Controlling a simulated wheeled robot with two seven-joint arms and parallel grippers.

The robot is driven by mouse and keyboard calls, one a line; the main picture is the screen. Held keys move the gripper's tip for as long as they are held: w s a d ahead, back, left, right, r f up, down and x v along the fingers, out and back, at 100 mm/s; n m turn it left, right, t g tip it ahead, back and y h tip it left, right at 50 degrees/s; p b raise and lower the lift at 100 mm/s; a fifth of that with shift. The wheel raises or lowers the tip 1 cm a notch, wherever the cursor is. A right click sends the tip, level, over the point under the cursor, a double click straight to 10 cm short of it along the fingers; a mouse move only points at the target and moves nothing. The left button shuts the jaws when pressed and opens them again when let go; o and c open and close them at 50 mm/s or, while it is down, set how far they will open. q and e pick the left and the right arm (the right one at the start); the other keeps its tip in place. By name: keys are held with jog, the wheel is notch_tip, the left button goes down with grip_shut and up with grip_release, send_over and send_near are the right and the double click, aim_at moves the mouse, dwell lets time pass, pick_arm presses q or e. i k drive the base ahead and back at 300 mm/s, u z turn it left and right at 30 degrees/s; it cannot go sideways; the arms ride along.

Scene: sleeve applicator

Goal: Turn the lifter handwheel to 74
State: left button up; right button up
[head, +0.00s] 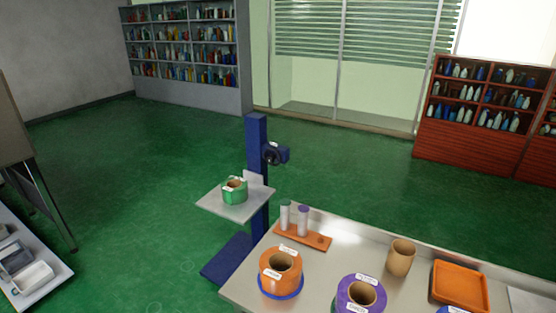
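The blue lifter (257,180) stands on the green floor at the far left corner of the table. Its dark handwheel (272,155) sits on a blue box at the upper right of the column. The number on the handwheel is too small to read. The lifter's grey platform (235,213) sticks out to the left and carries a green roll (235,190) with a brown core. Neither of my grippers shows in the head view.
The table (325,255) fills the lower right. On it are an orange roll (281,270), a purple roll (360,297), an orange rack (303,238) with tubes, a brown cup (400,257) and an orange tray (460,287). Open floor lies left of and behind the lifter.

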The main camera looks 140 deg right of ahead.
aim_at(269, 159)
jog(key=z, duration=5)
jog(key=i, duration=0.2)
jog(key=u, duration=0.5)
jog(key=k, duration=0.35)
jog(key=u, duration=0.85)
jog(key=i, duration=0.45)
jog(key=u, duration=0.8)
jog(key=i, duration=2.05)
jog(key=z, duration=0.75)
jog(key=i, duration=1.25)
jog(key=z, duration=1.2)
